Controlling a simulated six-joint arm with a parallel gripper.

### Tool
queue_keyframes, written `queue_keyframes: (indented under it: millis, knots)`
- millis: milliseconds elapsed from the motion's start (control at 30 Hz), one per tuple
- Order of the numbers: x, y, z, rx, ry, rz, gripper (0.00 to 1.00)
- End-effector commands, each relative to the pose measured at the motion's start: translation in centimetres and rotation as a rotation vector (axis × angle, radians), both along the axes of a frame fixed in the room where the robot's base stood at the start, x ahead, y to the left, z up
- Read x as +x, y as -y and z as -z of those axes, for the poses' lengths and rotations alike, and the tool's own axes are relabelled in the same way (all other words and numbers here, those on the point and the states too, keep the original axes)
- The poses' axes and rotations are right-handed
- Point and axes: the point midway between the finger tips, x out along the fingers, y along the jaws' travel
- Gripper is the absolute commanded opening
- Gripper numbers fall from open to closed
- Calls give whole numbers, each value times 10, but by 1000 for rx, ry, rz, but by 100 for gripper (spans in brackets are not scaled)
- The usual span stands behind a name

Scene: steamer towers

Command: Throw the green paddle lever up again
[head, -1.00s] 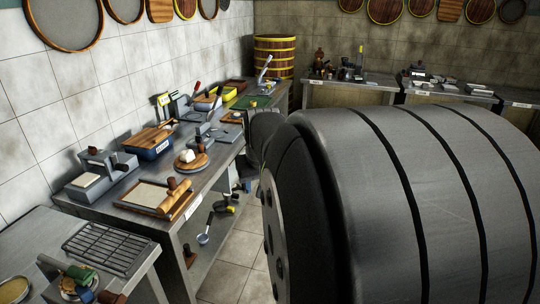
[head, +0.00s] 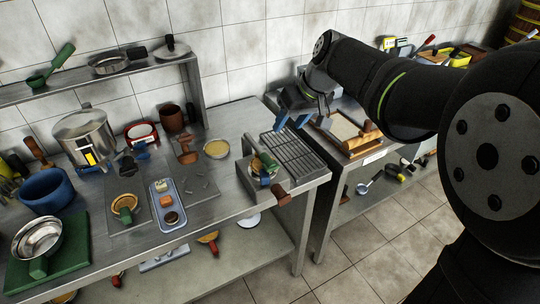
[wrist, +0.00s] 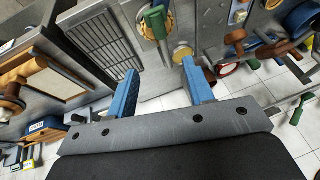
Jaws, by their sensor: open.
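A green lever-like piece (head: 268,161) sits on a small grey device (head: 256,181) at the front right of the steel table, beside the wire rack; I cannot tell for sure whether it is up or down. A brown handle (head: 281,194) sticks out at the device's front. In the wrist view the green piece (wrist: 156,22) shows at the top middle, beyond my fingertips. My gripper (head: 291,119) has blue fingers, is open and empty, and hangs above and behind the rack. Its fingers also show in the wrist view (wrist: 160,85), spread apart, with nothing between them.
The wire rack (head: 292,150) lies right of the device. A tan bowl (head: 217,148) and brown cups stand to its left. A blue tray (head: 167,203) lies further left. A wooden-edged board (head: 345,128) is on the neighbouring counter. A shelf (head: 95,80) runs along the back wall.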

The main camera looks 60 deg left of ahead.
Motion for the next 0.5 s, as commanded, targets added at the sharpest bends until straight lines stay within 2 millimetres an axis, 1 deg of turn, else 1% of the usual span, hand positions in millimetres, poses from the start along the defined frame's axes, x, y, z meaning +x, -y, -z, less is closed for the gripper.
queue_keyframes:
  millis: [500]
  knots:
    - [-19, -40, 99, -5, -1, 3, 48]
